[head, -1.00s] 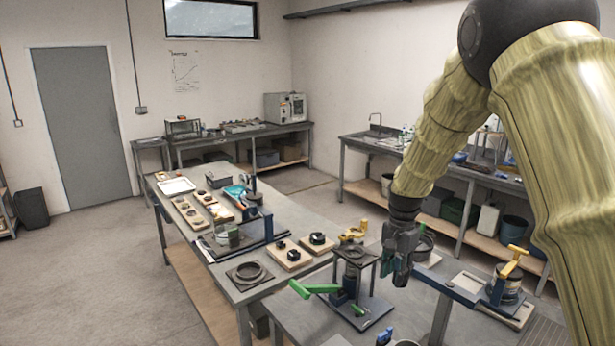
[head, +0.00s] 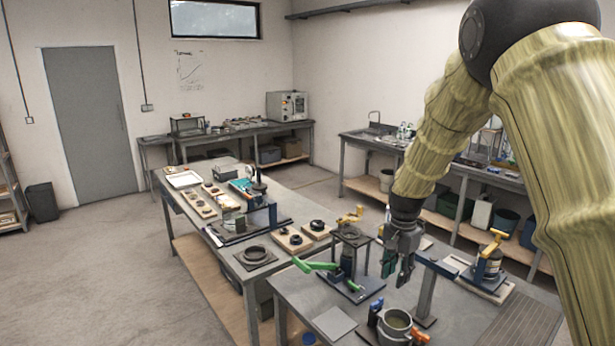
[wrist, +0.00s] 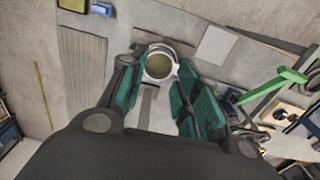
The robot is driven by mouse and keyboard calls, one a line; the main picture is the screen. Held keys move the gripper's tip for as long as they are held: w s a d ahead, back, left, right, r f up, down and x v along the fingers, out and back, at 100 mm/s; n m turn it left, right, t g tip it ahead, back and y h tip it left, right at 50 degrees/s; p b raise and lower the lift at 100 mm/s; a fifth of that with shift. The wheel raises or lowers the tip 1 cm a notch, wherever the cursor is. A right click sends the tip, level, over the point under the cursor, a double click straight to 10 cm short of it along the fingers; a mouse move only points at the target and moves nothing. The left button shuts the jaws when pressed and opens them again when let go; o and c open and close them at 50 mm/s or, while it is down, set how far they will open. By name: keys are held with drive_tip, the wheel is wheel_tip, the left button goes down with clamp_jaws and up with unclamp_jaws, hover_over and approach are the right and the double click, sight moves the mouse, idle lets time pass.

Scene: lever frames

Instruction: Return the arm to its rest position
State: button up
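My gripper (head: 397,268) hangs from my arm, fingers pointing down, above the near table (head: 335,322). In the wrist view its two green-padded fingers (wrist: 160,100) are spread apart with nothing held between them. A round grey pot (wrist: 160,66) with a dull olive inside shows just beyond the fingertips in that view. In the head view the same pot (head: 394,330) stands on the near table, below the gripper. A frame stand with a green lever (head: 316,265) is left of the gripper, apart from it.
A blue-and-grey post (head: 425,290) stands close to the right of my gripper. Beyond it is a clamp device with a yellow handle (head: 493,244). A longer table (head: 215,225) with several parts is to the left. A flat grey plate (head: 334,323) lies at the near table's front.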

drive_tip(key=s+f+n, duration=0.2)
drive_tip(key=s+f, duration=0.9)
drive_tip(key=f, duration=0.4)
drive_tip(key=s+f+n, duration=0.3)
drive_tip(key=s+f, duration=0.8)
drive_tip(key=f, duration=0.4)
drive_tip(key=s+f+n, duration=0.2)
drive_tip(key=s+f, duration=0.2)
drive_tip(key=s, duration=1)
drive_tip(key=s+f+n, duration=0.3)
drive_tip(key=s+f, duration=0.1)
drive_tip(key=s, duration=0.9)
wheel_tip(320, 180, down, 15)
drive_tip(key=b, duration=1.4)
drive_tip(key=shift+s+a+b, duration=0.2)
drive_tip(key=shift+s+b, duration=0.1)
drive_tip(key=shift+s, duration=0.1)
